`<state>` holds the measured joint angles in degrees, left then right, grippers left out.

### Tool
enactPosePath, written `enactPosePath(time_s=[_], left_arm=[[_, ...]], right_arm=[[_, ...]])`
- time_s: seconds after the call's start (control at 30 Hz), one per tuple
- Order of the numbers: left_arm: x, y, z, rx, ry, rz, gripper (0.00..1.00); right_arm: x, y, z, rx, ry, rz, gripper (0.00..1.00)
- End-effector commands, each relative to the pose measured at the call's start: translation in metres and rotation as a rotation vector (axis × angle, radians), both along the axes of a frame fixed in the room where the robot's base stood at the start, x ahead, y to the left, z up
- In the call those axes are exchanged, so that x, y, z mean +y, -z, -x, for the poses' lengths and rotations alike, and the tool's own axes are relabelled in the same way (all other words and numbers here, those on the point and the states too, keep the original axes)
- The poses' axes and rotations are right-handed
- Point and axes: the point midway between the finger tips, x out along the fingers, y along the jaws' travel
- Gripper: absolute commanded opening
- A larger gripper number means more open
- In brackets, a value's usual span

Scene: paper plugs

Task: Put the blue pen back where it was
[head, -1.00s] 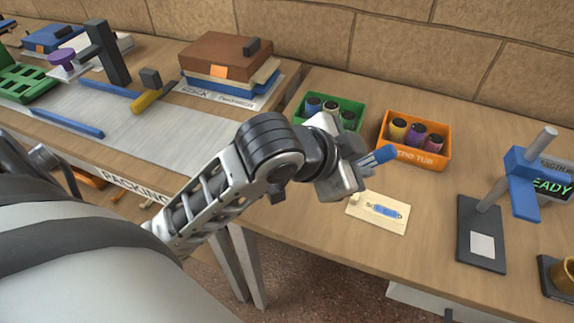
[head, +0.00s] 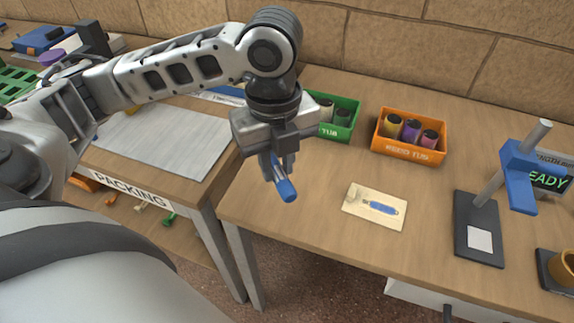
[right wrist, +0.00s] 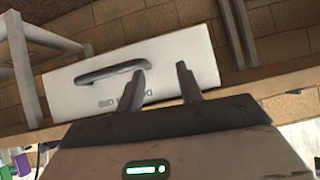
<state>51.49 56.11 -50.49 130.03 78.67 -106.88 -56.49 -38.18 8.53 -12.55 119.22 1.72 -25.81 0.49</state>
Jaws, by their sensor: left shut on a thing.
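The blue pen (head: 286,190) is held in my left gripper (head: 279,165) in the head view. The gripper points down, and the pen's blue end sticks out below the fingers, above the left part of the right-hand table. The rest of the pen is hidden by the fingers. A cream card (head: 355,203) with a blue pen-shaped mark (head: 381,207) lies flat on the table, to the right of the pen and apart from it. My right gripper (right wrist: 164,80) shows in the right wrist view with its fingers apart and nothing seen between them.
A green tub (head: 345,119) and an orange tub (head: 408,151) with dark-topped cylinders stand behind the card. A blue-clamped stand (head: 478,243) and a mug (head: 564,268) are at right. The packing table (head: 155,191) is at left. A white handled panel (right wrist: 185,62) faces my right gripper.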

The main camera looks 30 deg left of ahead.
Motion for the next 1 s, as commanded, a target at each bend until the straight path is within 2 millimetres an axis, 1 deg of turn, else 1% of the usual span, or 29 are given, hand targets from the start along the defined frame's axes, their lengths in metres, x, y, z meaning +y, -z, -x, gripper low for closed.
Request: enactPosePath(time_s=[0.03,0.2,0.3,0.4,0.5,0.67,0.73,0.9,1.0], left_arm=[[0.007,0.008,-0.012,0.004,-0.008,-0.002,0.00],[0.025,0.026,-0.050,0.002,-0.008,0.001,0.00],[0.031,0.048,-0.064,0.004,-0.004,0.000,0.00],[0.037,0.063,-0.076,0.002,-0.004,0.001,0.00],[0.041,0.073,-0.084,0.000,-0.003,0.001,0.00],[0.043,0.080,-0.090,-0.001,-0.002,0.003,0.00],[0.045,0.086,-0.094,0.000,-0.002,0.001,0.00],[0.045,0.111,-0.092,0.001,-0.001,0.001,0.00],[0.045,0.115,-0.092,-0.001,-0.001,0.000,0.00]], right_arm=[[0.000,0.001,-0.001,-0.002,0.001,-0.003,0.36],[0.001,-0.002,-0.002,-0.012,0.002,-0.010,0.36],[0.001,0.000,-0.003,-0.015,0.003,-0.015,0.36],[0.002,0.001,-0.003,-0.013,0.004,-0.019,0.36],[0.002,0.002,-0.002,-0.011,0.006,-0.022,0.36],[0.003,0.004,0.000,-0.005,0.009,-0.026,0.36],[0.003,0.005,0.000,-0.005,0.010,-0.027,0.36],[0.003,0.004,0.000,-0.006,0.009,-0.028,0.36],[0.003,0.004,0.000,-0.006,0.009,-0.028,0.36]])
